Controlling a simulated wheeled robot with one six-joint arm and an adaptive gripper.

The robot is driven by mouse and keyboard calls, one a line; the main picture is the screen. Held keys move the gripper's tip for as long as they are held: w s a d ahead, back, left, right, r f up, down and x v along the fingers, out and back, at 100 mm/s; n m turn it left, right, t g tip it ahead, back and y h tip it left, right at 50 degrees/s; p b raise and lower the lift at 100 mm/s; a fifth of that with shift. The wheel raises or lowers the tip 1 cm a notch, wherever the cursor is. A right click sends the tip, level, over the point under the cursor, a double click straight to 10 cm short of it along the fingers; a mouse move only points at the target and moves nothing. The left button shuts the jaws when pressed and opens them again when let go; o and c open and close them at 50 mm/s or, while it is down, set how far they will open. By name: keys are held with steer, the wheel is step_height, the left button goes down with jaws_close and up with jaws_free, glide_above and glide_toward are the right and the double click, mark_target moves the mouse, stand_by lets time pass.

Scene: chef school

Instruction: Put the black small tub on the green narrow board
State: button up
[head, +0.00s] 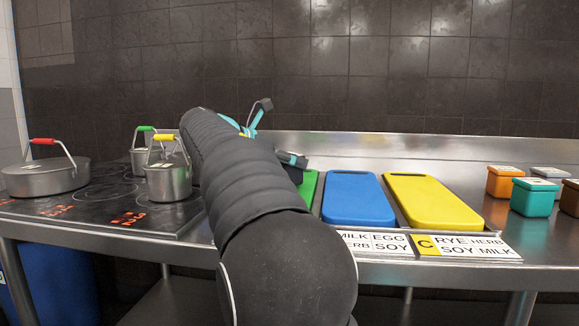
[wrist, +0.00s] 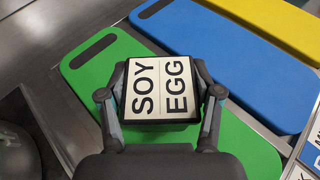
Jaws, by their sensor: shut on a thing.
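In the wrist view the black small tub (wrist: 160,118) has a white lid label reading SOY EGG. My gripper (wrist: 161,95) is shut on it, one finger on each side. The tub is over the green narrow board (wrist: 94,62); I cannot tell whether it touches the board.
A blue board (head: 357,200) and a yellow board (head: 432,202) lie to the right of the green one. Label cards (head: 470,247) lie along the front edge. Several small tubs, one teal (head: 531,198), stand at right. Pots (head: 168,180) stand on the hob at left.

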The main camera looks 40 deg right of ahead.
steer(key=shift+f, duration=0.4)
steer(key=o, duration=1.4)
steer(key=shift+r, duration=0.1)
steer(key=shift+a+r, duration=0.2)
steer(key=p+v, duration=0.1)
steer(key=v, duration=1)
steer(key=shift+a+r+p, duration=0.1)
steer(key=shift+a+p, duration=0.15)
steer(key=shift+p, duration=0.05)
